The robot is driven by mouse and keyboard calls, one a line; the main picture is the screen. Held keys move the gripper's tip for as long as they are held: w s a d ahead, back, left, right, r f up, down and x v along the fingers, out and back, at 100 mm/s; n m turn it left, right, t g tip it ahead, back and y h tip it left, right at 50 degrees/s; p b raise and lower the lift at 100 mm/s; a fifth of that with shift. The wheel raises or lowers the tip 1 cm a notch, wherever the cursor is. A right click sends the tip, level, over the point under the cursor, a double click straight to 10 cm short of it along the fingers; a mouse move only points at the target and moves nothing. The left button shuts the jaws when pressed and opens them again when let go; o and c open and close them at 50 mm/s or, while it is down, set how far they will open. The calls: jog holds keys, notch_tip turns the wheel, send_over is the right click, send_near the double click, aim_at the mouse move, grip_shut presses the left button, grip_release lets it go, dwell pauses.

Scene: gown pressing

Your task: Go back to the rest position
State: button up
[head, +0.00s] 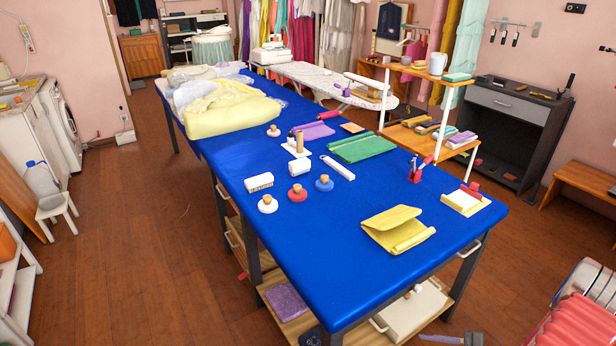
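My gripper does not show in the head view, so I cannot see whether it is open or holds anything. The long table (290,255) with a blue cover runs from the near middle to the back left. On its near end lies a folded yellow cloth (397,229). Further back are a green folded cloth (362,147), a white brush (259,182), and several round-knobbed pads in white (267,204), red (297,193) and blue (324,183).
A yellow cloth pile (228,108) covers the table's far end. An ironing board (325,80) and a wooden shelf rack (440,110) stand behind. A wooden bench (585,180) is at right. A small white stool (57,208) stands left. Brown floor (140,240) left of the table is clear.

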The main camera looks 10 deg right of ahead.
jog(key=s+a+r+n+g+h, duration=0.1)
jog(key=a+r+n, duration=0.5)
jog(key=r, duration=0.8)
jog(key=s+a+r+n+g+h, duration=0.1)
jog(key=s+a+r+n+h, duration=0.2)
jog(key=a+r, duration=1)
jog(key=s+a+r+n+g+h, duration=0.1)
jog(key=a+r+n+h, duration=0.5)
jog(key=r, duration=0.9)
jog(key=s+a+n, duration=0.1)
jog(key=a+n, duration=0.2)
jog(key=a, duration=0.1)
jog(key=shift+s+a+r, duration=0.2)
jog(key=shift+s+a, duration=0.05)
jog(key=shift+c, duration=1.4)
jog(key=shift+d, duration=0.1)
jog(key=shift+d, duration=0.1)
